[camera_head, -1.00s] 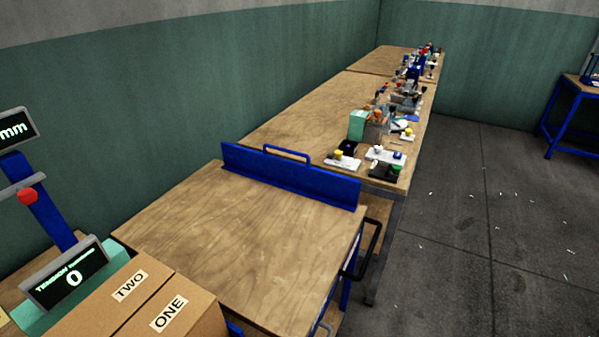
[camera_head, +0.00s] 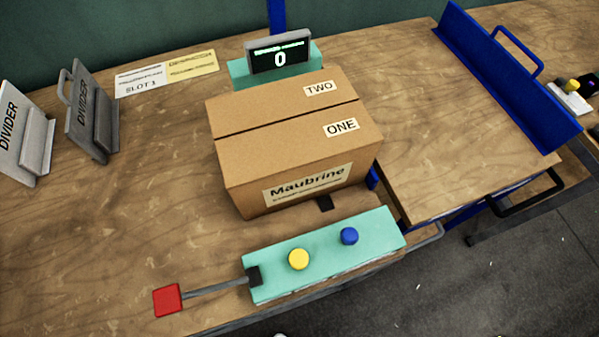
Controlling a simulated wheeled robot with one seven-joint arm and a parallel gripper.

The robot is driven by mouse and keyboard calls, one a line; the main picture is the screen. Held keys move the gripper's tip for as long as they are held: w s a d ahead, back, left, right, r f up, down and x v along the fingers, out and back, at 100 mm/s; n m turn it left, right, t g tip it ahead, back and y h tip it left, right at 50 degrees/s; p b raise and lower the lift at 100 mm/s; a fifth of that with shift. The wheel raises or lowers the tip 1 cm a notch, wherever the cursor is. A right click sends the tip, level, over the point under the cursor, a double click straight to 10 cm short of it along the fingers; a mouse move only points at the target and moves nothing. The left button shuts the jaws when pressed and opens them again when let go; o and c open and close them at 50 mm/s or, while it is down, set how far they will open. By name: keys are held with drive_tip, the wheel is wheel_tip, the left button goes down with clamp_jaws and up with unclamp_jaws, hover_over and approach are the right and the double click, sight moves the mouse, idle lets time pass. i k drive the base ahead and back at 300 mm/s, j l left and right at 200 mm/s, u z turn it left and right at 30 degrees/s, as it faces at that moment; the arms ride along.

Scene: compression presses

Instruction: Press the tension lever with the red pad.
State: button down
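The tension lever (camera_head: 215,288) is a thin grey rod with a square red pad (camera_head: 168,299) at its left end. It sticks out to the left from a dark block on a teal control box (camera_head: 325,252) at the table's front edge. The box carries a yellow button (camera_head: 298,259) and a blue button (camera_head: 349,236). Behind it, a display (camera_head: 278,58) reads 0; its small heading is too blurred to read. My gripper is not in view.
A cardboard box (camera_head: 250,160) labelled ONE, TWO and Maubrine stands behind the control box. Two grey dividers (camera_head: 92,112) stand at the left. A blue fence (camera_head: 510,85) edges the right tabletop. The table between dividers and lever is bare.

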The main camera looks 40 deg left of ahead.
sight(167, 301)
drive_tip(key=l+u, duration=0.1)
drive_tip(key=u, duration=0.8)
drive_tip(key=l+u, duration=0.1)
drive_tip(key=u, duration=0.35)
drive_tip(key=k+l+u, duration=0.15)
drive_tip(key=k+l, duration=0.7)
